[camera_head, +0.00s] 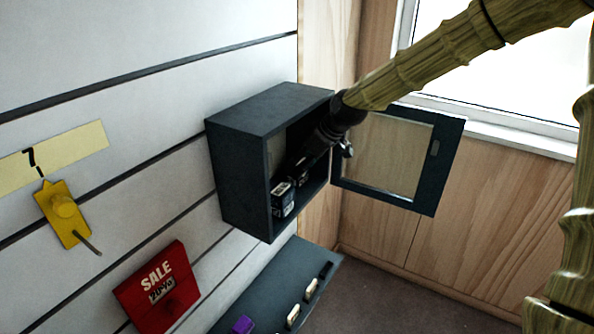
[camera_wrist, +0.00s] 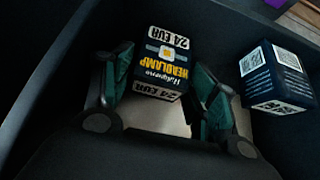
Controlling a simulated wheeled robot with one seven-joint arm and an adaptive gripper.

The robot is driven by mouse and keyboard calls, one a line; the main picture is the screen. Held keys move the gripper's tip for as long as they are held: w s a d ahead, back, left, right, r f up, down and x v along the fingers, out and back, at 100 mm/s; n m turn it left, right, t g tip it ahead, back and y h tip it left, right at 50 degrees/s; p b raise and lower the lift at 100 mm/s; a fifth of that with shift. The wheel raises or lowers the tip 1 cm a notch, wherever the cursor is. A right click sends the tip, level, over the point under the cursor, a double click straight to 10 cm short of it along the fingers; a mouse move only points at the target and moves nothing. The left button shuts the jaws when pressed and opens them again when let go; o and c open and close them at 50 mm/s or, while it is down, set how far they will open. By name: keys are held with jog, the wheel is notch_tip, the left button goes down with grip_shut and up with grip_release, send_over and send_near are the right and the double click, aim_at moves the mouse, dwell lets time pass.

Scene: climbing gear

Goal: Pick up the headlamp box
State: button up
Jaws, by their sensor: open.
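The headlamp box (camera_wrist: 163,62) is dark blue with yellow lettering and white "24 EUR" labels. In the wrist view it sits at upper centre, upside down in the picture. My gripper (camera_wrist: 164,72) is open, with one teal finger on each side of the box's near part. I cannot tell whether the fingers touch it. In the head view my dark gripper (camera_head: 304,164) reaches into the open wall cabinet (camera_head: 240,175). A small dark box with a white label (camera_head: 283,199) shows at the cabinet's front edge; which box it is I cannot tell.
A second dark box with white printed labels (camera_wrist: 275,78) stands right of the headlamp box, close to my right finger. The cabinet's glazed door (camera_head: 395,155) is swung open beside my arm. A lower shelf (camera_head: 262,300) holds small items. A red sale sign (camera_head: 157,290) hangs left.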

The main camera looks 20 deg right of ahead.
jog(key=shift+x, duration=1.65)
jog(key=c, duration=0.7)
jog(key=shift+p, duration=0.3)
jog(key=shift+c, duration=0.2)
